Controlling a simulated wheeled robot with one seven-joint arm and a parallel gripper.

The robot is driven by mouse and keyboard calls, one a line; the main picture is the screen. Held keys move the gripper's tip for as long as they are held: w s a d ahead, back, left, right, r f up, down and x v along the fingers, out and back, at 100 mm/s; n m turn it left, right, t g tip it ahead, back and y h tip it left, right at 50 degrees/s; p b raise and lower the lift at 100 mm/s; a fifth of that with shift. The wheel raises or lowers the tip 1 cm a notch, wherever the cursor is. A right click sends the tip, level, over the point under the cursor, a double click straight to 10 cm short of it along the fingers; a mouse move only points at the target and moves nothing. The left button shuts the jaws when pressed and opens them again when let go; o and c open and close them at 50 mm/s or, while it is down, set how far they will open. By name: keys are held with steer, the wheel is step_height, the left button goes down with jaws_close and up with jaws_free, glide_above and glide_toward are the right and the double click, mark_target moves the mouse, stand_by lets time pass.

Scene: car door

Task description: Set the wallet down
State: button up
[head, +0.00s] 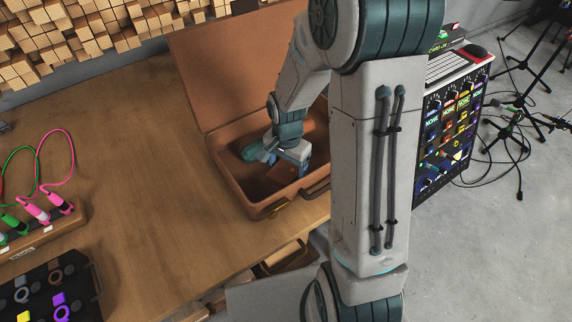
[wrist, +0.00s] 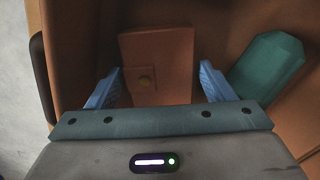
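The wallet (wrist: 157,52) is a flat brown rectangle with a round brass-coloured stud. It lies inside the open brown suitcase (head: 262,207), and a reddish-brown part of it shows in the head view (head: 284,172). My gripper (wrist: 161,68) points down into the case, with its blue fingers spread on either side of the wallet's near part. A gap shows between the right finger and the wallet; the left fingertip is close to its left edge, and contact there is unclear. My gripper also shows in the head view (head: 288,158), partly hiding the wallet.
A teal object (wrist: 265,68) lies in the case right of the right finger; it also shows in the head view (head: 250,151). The case walls and raised lid (head: 225,60) surround my gripper. The wooden table (head: 130,150) left of the case is largely clear.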

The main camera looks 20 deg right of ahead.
mark_target(287, 169)
steer(key=shift+o, duration=0.6)
steer(key=shift+r, duration=0.25)
step_height(287, 169, up, 12)
steer(key=p, duration=0.1)
steer(key=s+r+n+t, duration=0.1)
steer(key=s+r+n, duration=0.2)
steer(key=s, duration=0.3)
steer(key=s+d+r+n+t, duration=0.1)
steer(key=s+r+n, duration=0.2)
steer(key=s+n, duration=0.3)
steer(key=shift+s+r+t, duration=0.25)
steer(key=shift+s+t, duration=0.05)
steer(key=shift+s, duration=0.35)
